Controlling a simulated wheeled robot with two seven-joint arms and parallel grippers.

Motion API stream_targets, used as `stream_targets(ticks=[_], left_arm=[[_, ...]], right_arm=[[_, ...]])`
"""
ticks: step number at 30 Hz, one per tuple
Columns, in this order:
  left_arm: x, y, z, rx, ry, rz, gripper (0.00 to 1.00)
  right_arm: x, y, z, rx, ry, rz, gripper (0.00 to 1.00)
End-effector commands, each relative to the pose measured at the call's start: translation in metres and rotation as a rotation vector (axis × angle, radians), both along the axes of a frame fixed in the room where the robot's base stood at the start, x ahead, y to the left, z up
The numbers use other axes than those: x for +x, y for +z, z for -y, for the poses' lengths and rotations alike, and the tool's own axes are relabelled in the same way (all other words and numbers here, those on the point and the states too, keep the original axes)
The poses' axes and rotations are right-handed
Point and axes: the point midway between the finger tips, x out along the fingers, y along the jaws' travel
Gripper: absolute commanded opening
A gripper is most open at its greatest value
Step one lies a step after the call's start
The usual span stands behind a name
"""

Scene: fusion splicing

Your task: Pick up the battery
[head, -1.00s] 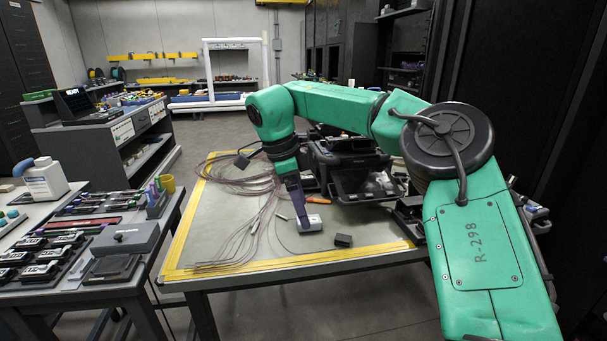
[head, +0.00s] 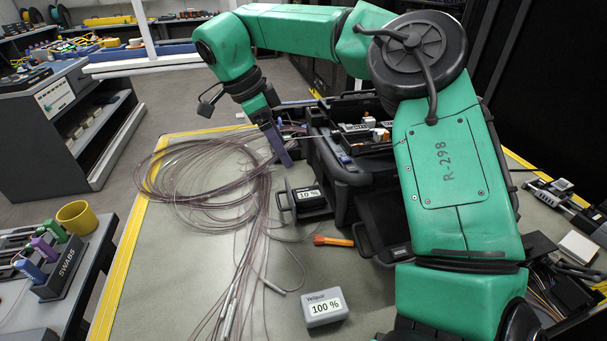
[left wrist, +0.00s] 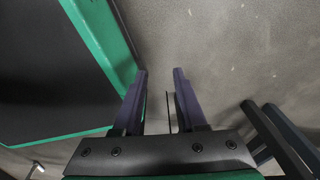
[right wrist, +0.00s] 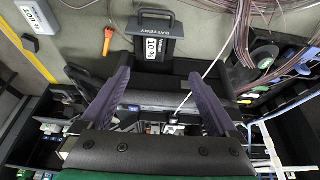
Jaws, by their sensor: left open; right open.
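A black battery (head: 308,197) with a handle and a "10 %" label sits at the front left of the black splicer case (head: 352,172). It also shows in the right wrist view (right wrist: 157,45), just beyond the fingertips. My left gripper (left wrist: 160,72) is open and empty over grey floor.
Coiled clear fibre cables (head: 205,190) cover the mat's left side. An orange tool (head: 333,241) lies before the case. A swab holder (head: 64,268) and yellow cup (head: 74,217) stand on the left bench.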

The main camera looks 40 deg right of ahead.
Motion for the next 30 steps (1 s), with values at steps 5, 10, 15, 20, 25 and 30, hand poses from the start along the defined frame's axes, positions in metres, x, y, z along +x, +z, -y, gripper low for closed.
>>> stream_targets(ticks=[5,10,15,20,25,30], left_arm=[[-0.011,-0.015,-0.006,0.009,0.0,-0.017,0.41],[-0.017,-0.016,-0.01,0.014,0.001,-0.029,0.41],[-0.011,-0.015,-0.008,0.012,0.001,-0.018,0.41],[-0.004,-0.013,-0.006,0.008,0.002,-0.006,0.41],[-0.004,-0.013,-0.004,0.005,0.001,-0.006,0.41],[-0.005,-0.013,-0.003,0.003,0.001,-0.006,0.41]], right_arm=[[-0.008,-0.04,0.013,0.002,0.001,-0.003,0.95],[-0.016,-0.074,0.026,0.003,0.001,-0.002,0.95],[-0.02,-0.094,0.033,0.003,-0.001,-0.003,0.95],[-0.026,-0.123,0.042,0.003,-0.001,-0.001,0.95],[-0.027,-0.131,0.046,0.0,0.001,0.002,0.95],[-0.027,-0.131,0.046,0.0,0.001,0.002,0.72]])
